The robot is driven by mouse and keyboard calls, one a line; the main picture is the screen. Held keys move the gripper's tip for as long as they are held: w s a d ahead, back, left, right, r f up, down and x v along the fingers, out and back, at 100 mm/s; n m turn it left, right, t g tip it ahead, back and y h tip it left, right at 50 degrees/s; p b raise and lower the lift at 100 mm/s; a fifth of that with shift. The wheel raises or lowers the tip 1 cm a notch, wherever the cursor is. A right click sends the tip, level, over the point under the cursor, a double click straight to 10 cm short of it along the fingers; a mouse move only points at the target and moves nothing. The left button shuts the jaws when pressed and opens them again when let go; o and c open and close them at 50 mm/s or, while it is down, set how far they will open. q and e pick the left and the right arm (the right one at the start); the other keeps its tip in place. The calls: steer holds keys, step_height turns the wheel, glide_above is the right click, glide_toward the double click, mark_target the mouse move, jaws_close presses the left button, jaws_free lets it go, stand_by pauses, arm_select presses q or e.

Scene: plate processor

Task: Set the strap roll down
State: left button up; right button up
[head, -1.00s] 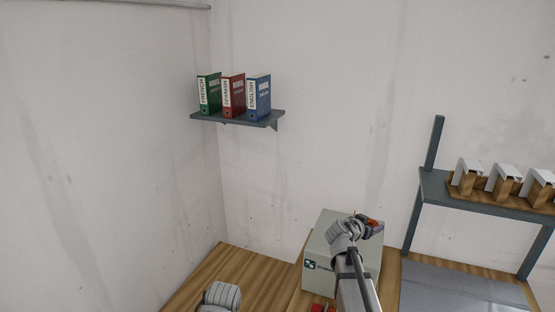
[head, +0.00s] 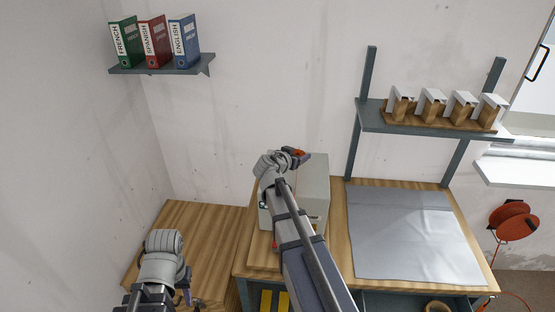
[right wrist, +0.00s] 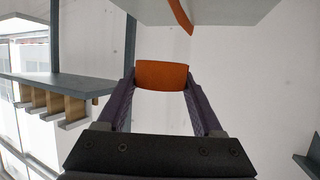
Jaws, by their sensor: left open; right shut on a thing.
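An orange piece (right wrist: 162,75), which looks like the strap roll, is between the two fingers of my right gripper (right wrist: 161,83) in the right wrist view. The gripper is shut on it. In the head view the orange piece (head: 300,153) shows at the end of my right arm, over the top of a grey-green box (head: 315,180). Whether it touches the box I cannot tell. My left gripper (head: 186,298) is open and low at the lower left, near the front of the wooden surface; its fingers are partly cut off.
A grey mat (head: 410,235) lies on the wooden workbench (head: 340,235) right of the box. A shelf (head: 430,125) with several white-topped wooden blocks stands behind it. The left wooden table (head: 200,225) is mostly clear. An orange reel (head: 513,222) is at the far right.

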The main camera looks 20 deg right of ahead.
steer(key=shift+w+a+r, duration=0.1)
steer(key=shift+a+r, duration=0.1)
steer(key=shift+a, duration=0.15)
steer(key=shift+s+d+f+b, duration=0.2)
steer(key=shift+f+b, duration=0.4)
steer(key=b, duration=0.5)
glide_above(295, 182)
step_height(295, 182, down, 5)
steer(key=shift+w+r, duration=0.1)
steer(key=shift+w, duration=0.05)
step_height(295, 182, down, 4)
steer(key=b, duration=0.4)
steer(key=o, duration=0.9)
steer(key=shift+f, duration=0.2)
steer(key=o, duration=0.5)
